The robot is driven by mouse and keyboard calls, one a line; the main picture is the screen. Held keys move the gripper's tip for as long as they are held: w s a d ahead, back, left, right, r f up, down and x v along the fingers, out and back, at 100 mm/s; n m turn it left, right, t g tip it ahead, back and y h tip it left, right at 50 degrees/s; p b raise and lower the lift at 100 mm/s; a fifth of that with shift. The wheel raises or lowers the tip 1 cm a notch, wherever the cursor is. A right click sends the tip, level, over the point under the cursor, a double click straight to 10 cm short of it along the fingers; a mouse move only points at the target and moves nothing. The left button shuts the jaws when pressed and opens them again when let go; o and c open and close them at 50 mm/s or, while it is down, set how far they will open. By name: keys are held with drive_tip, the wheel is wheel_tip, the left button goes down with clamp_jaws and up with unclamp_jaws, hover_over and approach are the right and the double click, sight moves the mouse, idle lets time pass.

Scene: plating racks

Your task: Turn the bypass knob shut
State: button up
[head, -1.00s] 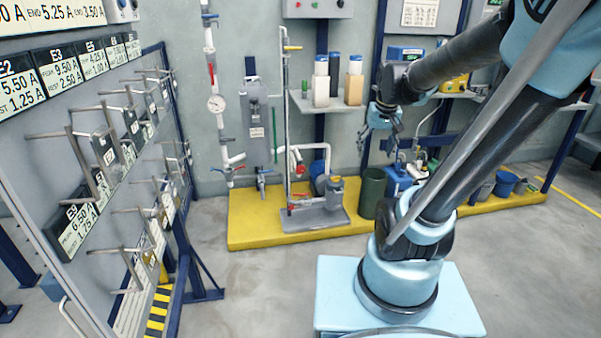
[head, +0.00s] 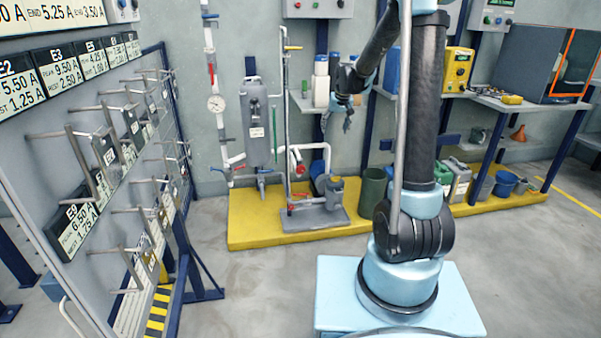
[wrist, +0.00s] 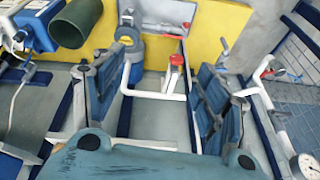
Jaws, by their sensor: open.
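My gripper (head: 347,118) is in the air in front of the wall, to the right of the pipe stand, with its fingers pointing down. In the wrist view my gripper (wrist: 155,80) has its fingers spread wide with nothing between them. A red knob (wrist: 177,61) on white pipe shows between the fingers, farther off and apart from them. In the head view a red knob (head: 299,169) sits on the white pipe of the stand. Another red handle (head: 292,208) is low on the stand. No label shows which one is the bypass knob.
A grey tank (head: 256,125) and a gauge pipe (head: 216,104) stand left of the stand. The yellow platform (head: 250,236) carries the stand, a green bin (head: 373,188) and canisters. A rack panel (head: 60,165) with protruding bars is at left. The floor between is clear.

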drive_tip(key=w+a+f, duration=0.6)
drive_tip(key=w+f, duration=0.1)
drive_tip(key=w, duration=0.2)
approach(301, 167)
drive_tip(key=shift+n+y, duration=0.4)
drive_tip(key=x, duration=1.1)
drive_tip(key=shift+w+d+f, duration=0.2)
drive_tip(key=shift+d+f, duration=0.15)
drive_tip(key=shift+f, duration=0.05)
drive_tip(key=c, duration=1.1)
